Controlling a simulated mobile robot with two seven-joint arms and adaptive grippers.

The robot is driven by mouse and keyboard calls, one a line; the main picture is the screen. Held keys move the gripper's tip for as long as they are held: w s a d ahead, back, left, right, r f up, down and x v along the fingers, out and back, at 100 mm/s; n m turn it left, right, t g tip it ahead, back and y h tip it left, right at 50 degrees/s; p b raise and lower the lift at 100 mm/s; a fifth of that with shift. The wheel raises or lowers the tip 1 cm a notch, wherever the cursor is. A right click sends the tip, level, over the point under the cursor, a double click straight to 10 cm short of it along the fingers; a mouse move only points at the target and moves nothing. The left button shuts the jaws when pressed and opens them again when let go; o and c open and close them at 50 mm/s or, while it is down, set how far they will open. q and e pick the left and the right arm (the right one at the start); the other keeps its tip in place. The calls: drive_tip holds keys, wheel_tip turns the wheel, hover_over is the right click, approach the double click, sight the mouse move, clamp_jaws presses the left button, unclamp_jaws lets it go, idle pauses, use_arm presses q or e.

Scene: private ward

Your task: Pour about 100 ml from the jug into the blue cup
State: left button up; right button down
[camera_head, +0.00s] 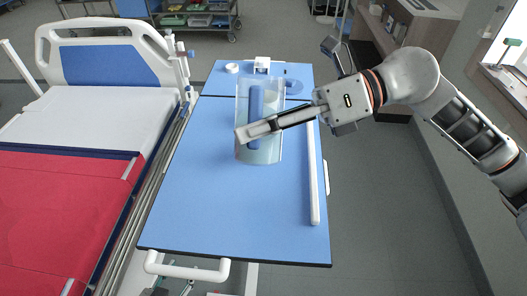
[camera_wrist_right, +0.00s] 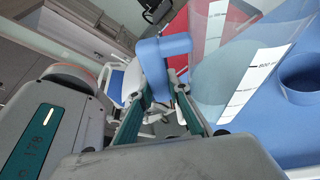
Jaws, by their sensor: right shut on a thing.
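The clear jug (camera_head: 243,142) with a blue handle (camera_head: 255,103) stands about upright over the blue table, at its back half. A pale tint shows in its lower part. I cannot tell whether its base touches the table. My right gripper (camera_head: 250,131) is shut on the jug's handle, which also shows between the fingers in the right wrist view (camera_wrist_right: 166,48). The blue cup (camera_head: 293,86) is behind and right of the jug, hard to make out against the table. In the right wrist view the cup (camera_wrist_right: 301,80) shows at the right edge, partly cut off. My left gripper is not in view.
The blue overbed table (camera_head: 230,215) is clear in front of the jug. A white ring-shaped thing (camera_head: 232,68) and a white object (camera_head: 262,65) are at its far end. A white bar (camera_head: 313,190) lies along its right side. A bed (camera_head: 90,110) stands left.

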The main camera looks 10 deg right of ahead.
sight(257, 111)
drive_tip(key=shift+w+r+m+g+y+p, duration=0.3)
drive_tip(key=shift+r+m+g, duration=0.2)
drive_tip(key=shift+r+m, duration=0.25)
idle(1.0)
drive_tip(key=shift+w+d+r+m, duration=0.1)
drive_tip(key=shift+w+m, duration=0.1)
drive_tip(key=shift+m, duration=0.15)
idle(0.4)
drive_tip(key=shift+w, duration=0.1)
drive_tip(key=shift+g, duration=0.3)
drive_tip(key=shift+w+m, duration=0.1)
drive_tip(key=shift+m, duration=0.2)
drive_tip(key=shift+w+d+r+m+y, duration=0.1)
drive_tip(key=shift+w+m+y, duration=0.2)
drive_tip(key=shift+m, duration=0.1)
idle(1.9)
drive_tip(key=shift+w, duration=0.15)
idle(0.3)
